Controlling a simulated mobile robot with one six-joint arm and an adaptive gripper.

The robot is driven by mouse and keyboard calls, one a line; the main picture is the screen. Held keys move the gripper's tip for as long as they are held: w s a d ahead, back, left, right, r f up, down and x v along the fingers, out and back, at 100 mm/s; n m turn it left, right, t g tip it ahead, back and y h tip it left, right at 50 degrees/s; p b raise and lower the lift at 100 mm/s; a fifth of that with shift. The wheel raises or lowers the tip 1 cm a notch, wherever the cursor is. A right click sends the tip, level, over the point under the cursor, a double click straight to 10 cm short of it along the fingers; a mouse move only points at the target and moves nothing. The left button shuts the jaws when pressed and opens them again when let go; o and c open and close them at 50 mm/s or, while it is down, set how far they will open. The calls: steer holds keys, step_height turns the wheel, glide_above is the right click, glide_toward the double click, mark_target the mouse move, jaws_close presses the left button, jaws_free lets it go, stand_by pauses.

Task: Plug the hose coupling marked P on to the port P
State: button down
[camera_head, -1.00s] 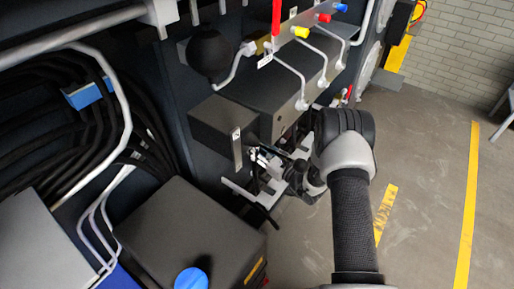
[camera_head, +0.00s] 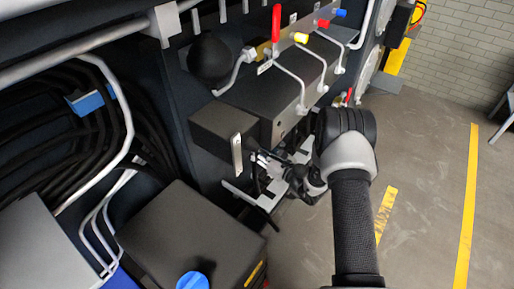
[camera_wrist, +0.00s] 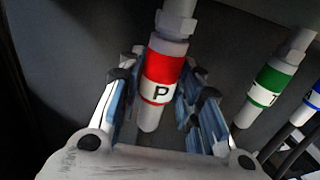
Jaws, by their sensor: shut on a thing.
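The coupling marked P (camera_wrist: 158,92), white with red bands, is in the middle of the wrist view, between the two fingers of my gripper (camera_wrist: 160,88), which is shut on it. A pale hex fitting (camera_wrist: 177,22) adjoins its upper end; I cannot tell whether they are joined or only lined up. In the head view my gripper (camera_head: 266,166) is small and partly hidden below the dark box. The port P cannot be made out for certain.
A green-banded coupling marked T (camera_wrist: 265,92) and a blue-banded one (camera_wrist: 312,98) are to the right of the P one. A dark box (camera_head: 222,127) with a metal plate overhangs my gripper. A pale bracket (camera_head: 255,195) lies just below. Open floor (camera_head: 425,190) is at the right.

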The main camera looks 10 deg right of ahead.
steer(key=shift+w+r, duration=0.1)
steer(key=shift+r, duration=0.25)
steer(key=c, duration=1.1)
jaws_free()
steer(key=shift+o, duration=0.2)
steer(key=shift+d+f, duration=0.1)
steer(key=shift+f, duration=0.05)
